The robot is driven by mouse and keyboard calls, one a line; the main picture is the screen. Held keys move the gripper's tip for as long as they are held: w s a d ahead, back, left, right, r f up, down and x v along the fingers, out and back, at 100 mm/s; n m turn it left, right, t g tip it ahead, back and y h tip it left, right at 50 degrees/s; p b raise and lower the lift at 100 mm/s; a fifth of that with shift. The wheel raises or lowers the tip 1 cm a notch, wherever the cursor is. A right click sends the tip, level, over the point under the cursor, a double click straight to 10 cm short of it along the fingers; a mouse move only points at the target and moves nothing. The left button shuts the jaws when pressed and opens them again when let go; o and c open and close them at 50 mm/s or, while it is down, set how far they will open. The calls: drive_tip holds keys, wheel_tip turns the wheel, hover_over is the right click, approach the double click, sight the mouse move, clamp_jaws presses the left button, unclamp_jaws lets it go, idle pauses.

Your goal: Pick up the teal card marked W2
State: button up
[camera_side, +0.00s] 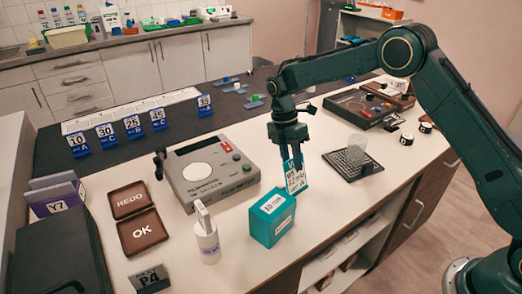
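A teal-edged card (297,180) with a white printed face hangs upright and slightly tilted below my gripper (291,158). The fingertips are at its top edge and appear shut on it. Its print is too small to read surely, so I cannot confirm a W2 mark. The card's lower edge is by the upper right corner of a teal box (262,229) with white labels. I cannot tell whether the card touches the box or is just behind it.
A grey device (212,172) with a round dial lies left of my gripper. A white bottle (207,241) stands left of the teal box. A dark mesh tray (353,164) with a clear cup (357,145) is to the right. Brown OK and REDO trays (141,231) lie at left.

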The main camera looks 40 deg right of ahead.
hover_over(297, 190)
drive_tip(key=w, duration=0.2)
drive_tip(key=shift+w+x, duration=0.25)
drive_tip(key=shift+x, duration=0.95)
drive_tip(key=shift+w+x, duration=0.25)
drive_tip(key=shift+x, duration=0.95)
drive_tip(key=shift+f, duration=0.15)
drive_tip(key=shift+a, duration=0.1)
clamp_jaws()
